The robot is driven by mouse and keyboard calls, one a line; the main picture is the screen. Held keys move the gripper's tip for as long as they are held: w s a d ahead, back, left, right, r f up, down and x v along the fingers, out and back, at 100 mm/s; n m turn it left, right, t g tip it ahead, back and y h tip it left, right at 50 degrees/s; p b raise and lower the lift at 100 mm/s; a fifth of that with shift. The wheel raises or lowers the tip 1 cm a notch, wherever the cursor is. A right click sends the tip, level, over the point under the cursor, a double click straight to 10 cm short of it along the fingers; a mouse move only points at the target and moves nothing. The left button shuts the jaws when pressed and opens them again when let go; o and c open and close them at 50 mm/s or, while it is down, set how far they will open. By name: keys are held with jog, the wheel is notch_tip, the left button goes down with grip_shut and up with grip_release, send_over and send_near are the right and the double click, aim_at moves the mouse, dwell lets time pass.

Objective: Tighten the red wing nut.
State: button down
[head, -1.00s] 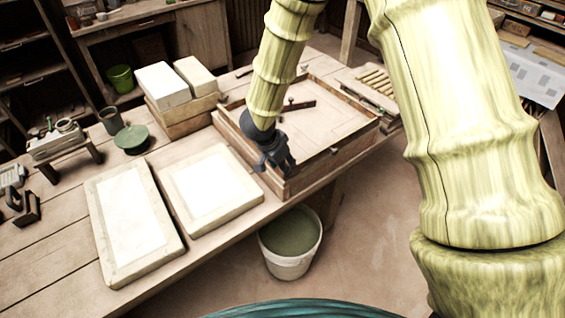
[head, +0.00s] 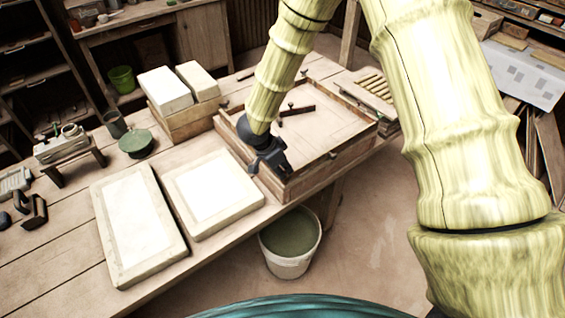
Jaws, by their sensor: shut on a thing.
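My gripper (head: 270,164) is at the near left side of the wooden frame press (head: 325,170), by its rim. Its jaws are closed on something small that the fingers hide. I cannot see any red on it, so the red wing nut is not visible. A dark flat bar (head: 297,110) with a small knob lies across the far left part of the frame. Another small dark fitting (head: 332,154) sits on the frame's near right rim.
Two pale slabs (head: 137,222) lie on the bench left of the frame. White blocks (head: 164,91) are stacked behind. A green round pot (head: 135,142) stands at the left. A bucket (head: 289,243) stands on the floor below the bench edge.

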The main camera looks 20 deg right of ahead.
jog(key=m+g+p, duration=0.1)
jog(key=m+p, duration=0.1)
jog(key=m, duration=0.1)
jog(key=shift+w+r, duration=0.1)
jog(key=shift+w, duration=0.05)
jog(key=c, duration=2.1)
grip_release()
jog(key=shift+m+g+p, duration=0.65)
jog(key=shift+m+g, duration=0.05)
jog(key=shift+m, duration=0.9)
jog(key=o, duration=0.7)
jog(key=v, duration=1.1)
jog(key=shift+w+a+r, duration=0.15)
jog(key=shift+w+r, duration=0.05)
jog(key=shift+r, duration=0.15)
